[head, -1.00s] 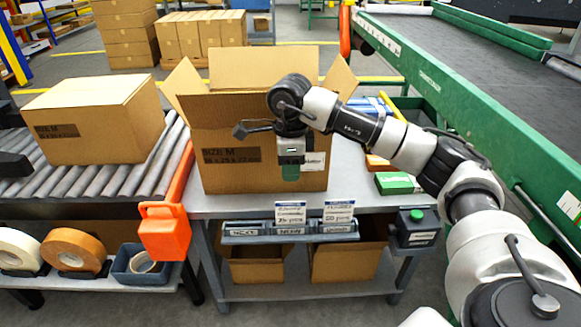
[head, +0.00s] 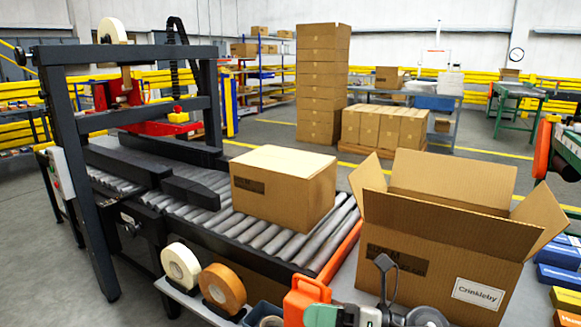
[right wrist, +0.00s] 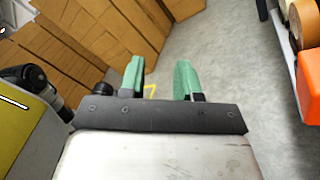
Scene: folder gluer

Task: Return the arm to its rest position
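My right gripper (head: 322,316) shows at the bottom edge of the head view, in front of the open carton, with only its green tip and part of the wrist in sight. In the right wrist view its two green fingers (right wrist: 160,80) stand apart with nothing between them, over grey floor. My right arm's links show at the bottom of the head view, mostly cut off by the frame. My left gripper is in neither current view.
An open carton labelled Crinkleby (head: 445,250) stands on the bench. A closed carton (head: 283,187) rests on the roller conveyor (head: 262,238). An orange tape dispenser (head: 305,298) and tape rolls (head: 222,288) are close to my gripper. A black-framed machine (head: 130,52) is at left.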

